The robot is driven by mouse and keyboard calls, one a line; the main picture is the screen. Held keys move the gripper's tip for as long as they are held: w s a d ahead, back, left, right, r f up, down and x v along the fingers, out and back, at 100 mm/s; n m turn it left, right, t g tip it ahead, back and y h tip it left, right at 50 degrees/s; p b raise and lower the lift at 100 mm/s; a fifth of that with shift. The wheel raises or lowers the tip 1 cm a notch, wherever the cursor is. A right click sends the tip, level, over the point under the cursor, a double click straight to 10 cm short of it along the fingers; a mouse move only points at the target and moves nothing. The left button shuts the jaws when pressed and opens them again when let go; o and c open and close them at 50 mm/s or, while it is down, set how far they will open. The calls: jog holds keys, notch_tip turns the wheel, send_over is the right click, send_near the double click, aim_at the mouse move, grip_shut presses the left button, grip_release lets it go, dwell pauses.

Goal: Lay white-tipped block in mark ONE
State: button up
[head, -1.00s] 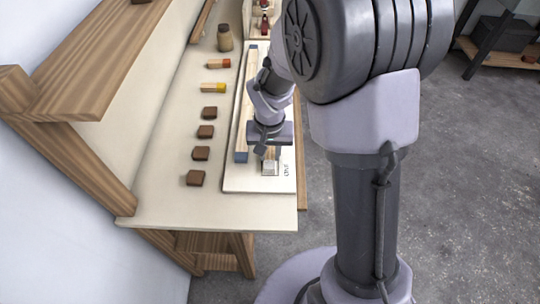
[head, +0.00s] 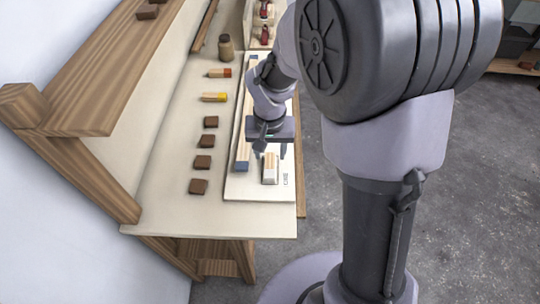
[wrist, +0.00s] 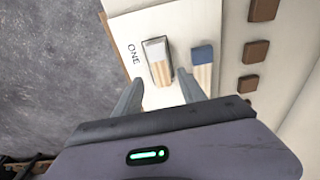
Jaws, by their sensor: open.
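The white-tipped block (head: 270,168) lies flat on the pale board at the board's near end. It also shows in the wrist view (wrist: 158,62), white at one end and bare wood at the other. The printed word ONE (head: 286,179) is right beside it; a dark edge of the mark shows along one side of the block in the wrist view. The rest of the outline is mostly hidden or too small to tell. My gripper (head: 269,152) is open and empty, its fingers apart from the block and just above and behind it.
A blue-tipped piece (head: 243,155) lies left of the white-tipped block on the board (head: 233,191). Yellow-tipped (head: 214,97) and red-tipped (head: 219,73) blocks, several brown squares (head: 199,186) and a jar (head: 225,47) stand left. A wooden shelf (head: 95,85) overhangs the far left.

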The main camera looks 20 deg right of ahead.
aim_at(270, 171)
jog(key=s+a+r+t+p, duration=0.1)
jog(key=s+r, duration=0.2)
jog(key=r, duration=0.4)
jog(key=s+r+t+p, duration=0.1)
jog(key=s+r, duration=0.3)
jog(key=r, duration=0.3)
jog(key=s+a+r+t+y, duration=0.2)
jog(key=s+r, duration=0.3)
jog(key=s, duration=0.6)
jog(key=shift+s+a+r+m, duration=0.2)
jog(key=shift+a+r+m, duration=0.1)
jog(key=shift+a+m, duration=0.1)
